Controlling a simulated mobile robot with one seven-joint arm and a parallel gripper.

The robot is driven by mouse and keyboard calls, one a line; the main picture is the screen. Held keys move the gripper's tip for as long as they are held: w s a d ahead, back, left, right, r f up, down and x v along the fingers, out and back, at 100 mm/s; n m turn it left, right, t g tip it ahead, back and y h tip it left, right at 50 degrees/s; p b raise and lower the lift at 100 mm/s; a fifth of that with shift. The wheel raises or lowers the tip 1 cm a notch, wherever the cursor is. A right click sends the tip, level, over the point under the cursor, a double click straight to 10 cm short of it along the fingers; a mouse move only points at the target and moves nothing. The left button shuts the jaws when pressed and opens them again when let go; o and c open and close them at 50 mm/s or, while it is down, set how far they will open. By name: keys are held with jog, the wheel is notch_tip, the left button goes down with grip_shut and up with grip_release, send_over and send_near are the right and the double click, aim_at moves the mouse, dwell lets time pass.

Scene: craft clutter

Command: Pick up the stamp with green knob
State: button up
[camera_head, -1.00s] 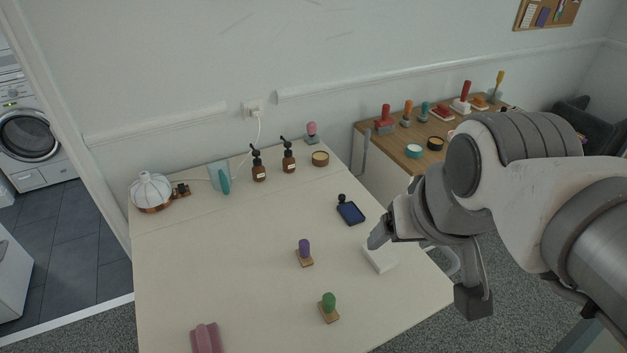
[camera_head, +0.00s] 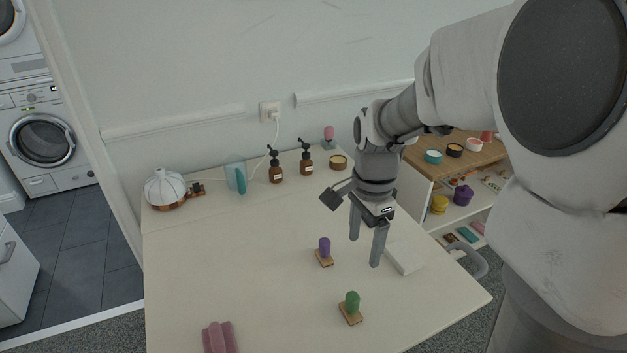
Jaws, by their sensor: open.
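The stamp with green knob (camera_head: 351,306) stands upright on the white table, towards its front right. It has a rounded green knob on a flat wooden base. My gripper (camera_head: 365,252) points down above the table, behind the green stamp and apart from it. Its two fingers are spread with nothing visible between them. A similar stamp with a purple knob (camera_head: 324,251) stands left of my gripper.
A white block (camera_head: 404,258) lies right of my gripper. A pink object (camera_head: 220,337) lies at the front left. Two brown pump bottles (camera_head: 306,158), a lamp (camera_head: 164,187) and a round tin (camera_head: 338,162) stand along the back. The table's left middle is clear.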

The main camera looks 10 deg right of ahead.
jog(key=b, duration=0.3)
send_near(353, 296)
jog(key=f, duration=0.5)
jog(key=shift+w+d+f, duration=0.1)
jog(key=shift+d+f, duration=0.05)
jog(key=shift+d, duration=0.25)
jog(key=f+b, duration=0.1)
jog(key=f, duration=0.3)
jog(key=shift+a+f+b, duration=0.1)
jog(key=shift+a+b, duration=0.25)
jog(key=shift+a, duration=0.05)
jog(key=shift+f, duration=0.5)
grip_shut()
